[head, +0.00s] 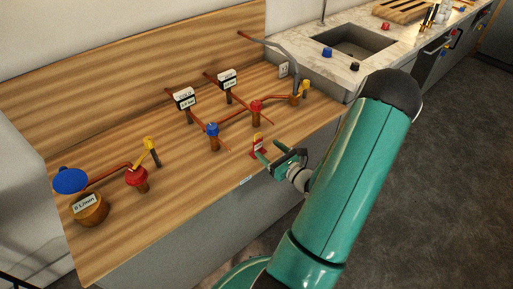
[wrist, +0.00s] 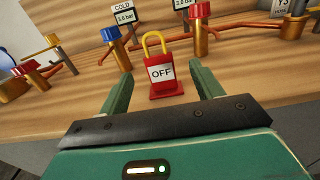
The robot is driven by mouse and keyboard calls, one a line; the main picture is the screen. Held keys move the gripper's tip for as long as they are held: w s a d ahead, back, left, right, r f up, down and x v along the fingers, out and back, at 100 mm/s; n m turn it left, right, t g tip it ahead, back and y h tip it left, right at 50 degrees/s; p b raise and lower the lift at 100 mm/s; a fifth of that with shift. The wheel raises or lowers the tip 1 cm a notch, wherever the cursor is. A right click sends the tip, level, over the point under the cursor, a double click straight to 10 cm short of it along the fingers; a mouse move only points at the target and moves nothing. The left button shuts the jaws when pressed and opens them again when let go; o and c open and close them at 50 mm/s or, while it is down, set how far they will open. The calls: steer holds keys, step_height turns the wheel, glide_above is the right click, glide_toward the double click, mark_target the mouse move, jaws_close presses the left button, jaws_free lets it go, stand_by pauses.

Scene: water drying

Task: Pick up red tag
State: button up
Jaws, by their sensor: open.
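The red tag (wrist: 161,74) stands on the wooden worktop. It has a white "OFF" label and a yellow shackle loop on top. In the head view the red tag (head: 257,144) is small, near the worktop's front edge. My gripper (wrist: 161,82) is open, with one green finger on each side of the tag in the wrist view. The fingertips look apart from the tag, with a gap on both sides. In the head view my gripper (head: 272,158) is at the front edge beside the tag. Its near finger partly covers the tag's base.
A blue-capped valve (head: 212,137) and a red-capped valve (head: 256,112) on copper pipes stand behind the tag, with "COLD" gauge sign (head: 185,98) behind. Another red valve (head: 138,177) and a round brass meter (head: 90,209) are at left. The sink (head: 354,41) is at back right.

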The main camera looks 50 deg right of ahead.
mark_target(258, 142)
steer(key=w, duration=0.8)
steer(key=shift+d+f, duration=0.15)
steer(key=shift+d, duration=0.2)
steer(key=shift+c, duration=0.4)
steer(key=c, duration=1)
